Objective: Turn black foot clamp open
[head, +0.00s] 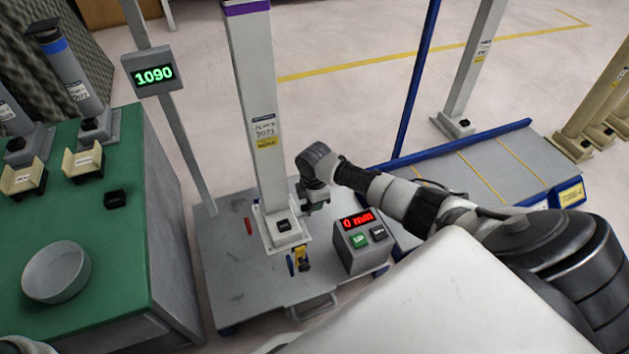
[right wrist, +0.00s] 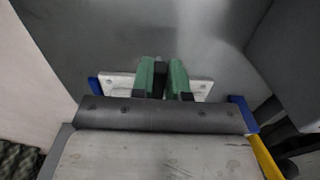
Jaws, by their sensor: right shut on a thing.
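The light grey post (head: 257,120) stands upright on its square foot (head: 284,233) on a grey platform. A red handle (head: 248,226) lies left of the foot; a blue handle (head: 290,265) and a yellow one (head: 302,258) are at its front. My right gripper (head: 313,201) is low at the right side of the foot. In the right wrist view, the green fingers of my right gripper (right wrist: 163,80) are shut around the black clamp (right wrist: 161,72). Most of the clamp is hidden by the fingers.
A control box (head: 358,242) reading 0 mm, with a green button, stands close right of my right gripper. A green-topped bench (head: 110,240) with a round dish (head: 57,271) is at the left. A display on a thin pole (head: 153,74) reads 1090. A blue-edged platform (head: 490,165) lies right.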

